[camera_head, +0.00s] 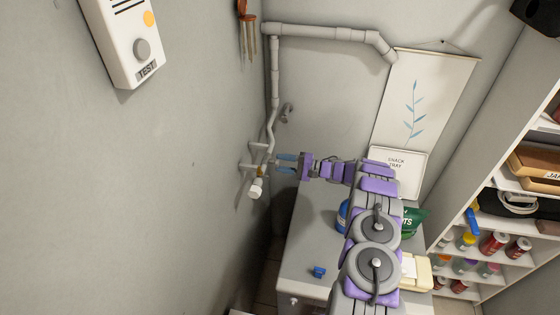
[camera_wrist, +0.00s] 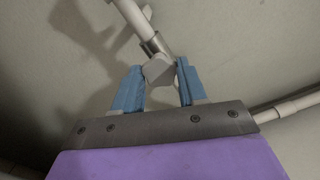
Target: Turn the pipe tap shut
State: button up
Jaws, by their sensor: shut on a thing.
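The pipe tap (camera_head: 261,170) sits on a grey pipe (camera_head: 272,118) along the left wall, above a white downturned end (camera_head: 256,187). My gripper (camera_head: 279,163) reaches it from the right, its blue fingers pointing left at the tap. In the wrist view my gripper (camera_wrist: 159,70) has its two blue fingers on either side of the pale grey tap handle (camera_wrist: 158,71), and it is shut on this handle. A metallic collar and white pipe (camera_wrist: 134,17) run up beyond it. My fingers partly hide the tap in the head view.
A grey counter (camera_head: 306,225) stands below my arm, with a small blue object (camera_head: 319,272) on it. A snack tray (camera_head: 408,160) leans at the back wall. A full shelf unit (camera_head: 505,200) stands at right. A wall box marked TEST (camera_head: 122,35) hangs at upper left.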

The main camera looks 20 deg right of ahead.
jog(key=shift+m, duration=0.5)
jog(key=o, duration=1)
jog(key=shift+d, duration=0.15)
jog(key=v, duration=0.5)
jog(key=shift+s+d, duration=0.25)
